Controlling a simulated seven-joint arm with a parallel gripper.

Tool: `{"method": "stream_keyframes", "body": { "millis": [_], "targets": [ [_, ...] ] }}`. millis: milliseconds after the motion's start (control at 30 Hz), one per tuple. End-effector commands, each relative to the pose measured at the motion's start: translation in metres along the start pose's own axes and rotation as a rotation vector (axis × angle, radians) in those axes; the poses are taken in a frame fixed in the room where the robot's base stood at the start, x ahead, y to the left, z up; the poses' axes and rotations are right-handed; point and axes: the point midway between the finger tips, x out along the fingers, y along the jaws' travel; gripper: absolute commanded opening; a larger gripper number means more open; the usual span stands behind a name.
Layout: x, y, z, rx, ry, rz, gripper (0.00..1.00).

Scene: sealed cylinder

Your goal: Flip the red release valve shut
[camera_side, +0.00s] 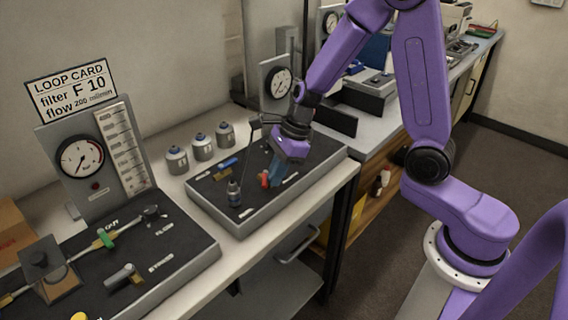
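A small red handle (264,179), which looks like the release valve, stands on the dark top of the middle panel (242,223). My gripper (279,177) points down over this panel, just right of the red handle. Its lower end looks blue and is small and partly blurred. I cannot tell whether it touches the handle, or whether its fingers are open or shut. The handle's base and exact angle are too small to make out. A dark metal fitting (234,193) stands upright on the panel to the left of the handle.
Three grey canisters (202,147) stand behind the panel. A round gauge (278,83) rises at its back. At left, another panel (190,262) carries a green-handled valve (105,239), a grey lever (123,275) and a loop card (70,88). The bench's front edge is close to the middle panel.

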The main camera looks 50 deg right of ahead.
Motion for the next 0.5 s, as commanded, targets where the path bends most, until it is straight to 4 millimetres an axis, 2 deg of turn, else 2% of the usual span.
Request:
{"method": "stream_keyframes", "body": {
  "millis": [500],
  "targets": [
    [0.009, 0.002, 0.020, -0.003, 0.002, 0.006, 0.00]
  ]
}}
